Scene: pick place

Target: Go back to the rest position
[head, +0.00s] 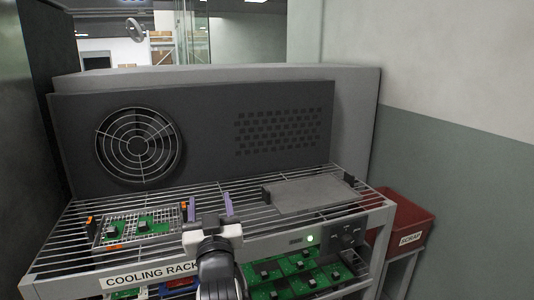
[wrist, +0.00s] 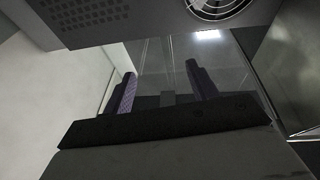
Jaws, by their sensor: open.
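My gripper (head: 210,207) is over the front middle of the cooling rack (head: 245,232) in the head view, with its two purple fingers apart and nothing between them. In the wrist view my gripper (wrist: 163,92) also shows open and empty, with the fan housing (wrist: 120,20) beyond it at the top. On the rack, left of the gripper, a wire basket (head: 110,241) holds green circuit boards (head: 155,222).
A dark panel with a round fan (head: 139,145) stands behind the rack. More green boards (head: 290,268) lie on the lower level. A red scrap bin (head: 405,222) stands at the right near the wall. The rack slats between basket and grey tray are bare.

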